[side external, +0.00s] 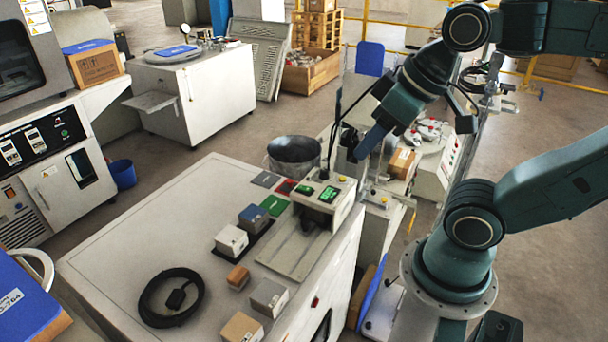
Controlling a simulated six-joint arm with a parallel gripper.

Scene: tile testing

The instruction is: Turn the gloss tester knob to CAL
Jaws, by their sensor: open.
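The gloss tester (341,207) is a pale boxy unit with lit green displays (328,194). It stands at the right end of the light grey bench top, with a flat metal plate (292,258) in front of it. Its knob is too small to make out, and so is the CAL mark. My gripper (361,152) hangs from the dark green arm, above and just right of the tester's back. It appears apart from the tester and holds nothing that I can see. Its fingers are small and partly dark against the background.
Tile blocks stand left of the tester, including a white one (231,240) and a blue-topped one (253,218). A coiled black cable (171,298) lies at the front left. A metal pot (294,155) stands behind the bench. The bench's left part (150,235) is clear.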

